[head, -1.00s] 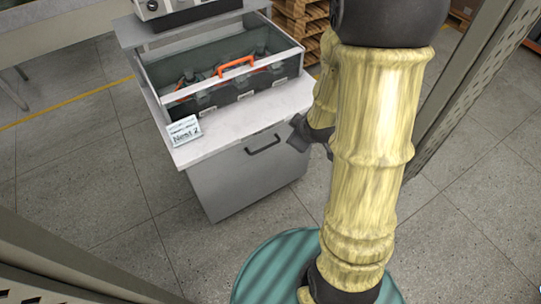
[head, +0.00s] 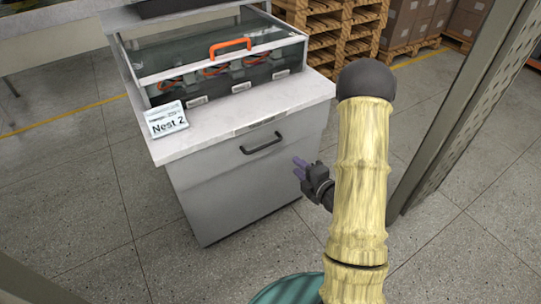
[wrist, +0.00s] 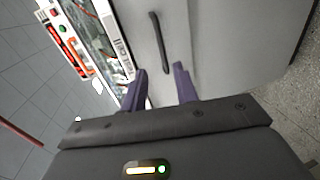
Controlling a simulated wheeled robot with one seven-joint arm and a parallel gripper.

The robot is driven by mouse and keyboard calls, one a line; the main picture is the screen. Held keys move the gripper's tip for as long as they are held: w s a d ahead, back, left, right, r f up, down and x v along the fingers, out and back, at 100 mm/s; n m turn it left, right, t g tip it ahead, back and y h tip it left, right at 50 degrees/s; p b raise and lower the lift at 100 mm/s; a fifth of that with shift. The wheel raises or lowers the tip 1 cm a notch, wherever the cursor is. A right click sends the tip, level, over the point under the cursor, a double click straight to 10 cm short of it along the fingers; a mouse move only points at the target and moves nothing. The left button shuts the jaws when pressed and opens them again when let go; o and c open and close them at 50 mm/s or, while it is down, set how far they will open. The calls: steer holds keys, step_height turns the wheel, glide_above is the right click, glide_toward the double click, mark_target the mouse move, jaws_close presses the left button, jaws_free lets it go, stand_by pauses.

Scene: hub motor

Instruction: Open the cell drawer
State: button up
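The cell drawer is the grey front (head: 240,172) of the cabinet, with a black bar handle (head: 263,143) near its top edge. The drawer front is flush with the cabinet. My gripper (head: 298,168) is right of and slightly below the handle in the head view, apart from it. In the wrist view the two purple fingers of my gripper (wrist: 160,82) are spread with nothing between them. The handle (wrist: 159,42) lies ahead of the fingertips there, roughly in line with the gap.
A clear-lidded case with an orange handle (head: 230,46) sits on the white cabinet top (head: 240,112). A "Nest 2" sign (head: 166,120) stands at its front left corner. A grey post (head: 470,110) stands on the right. Pallets (head: 340,40) are behind. Floor left of the cabinet is clear.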

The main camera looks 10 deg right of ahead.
mark_target(270, 144)
steer(key=shift+f, duration=0.1)
stand_by(0.3)
steer(key=b+x, duration=0.3)
steer(key=x, duration=0.5)
steer(key=b+x, duration=0.3)
steer(key=x, duration=0.6)
steer(key=shift+w+a, duration=0.1)
steer(key=shift+w, duration=0.05)
jaws_close()
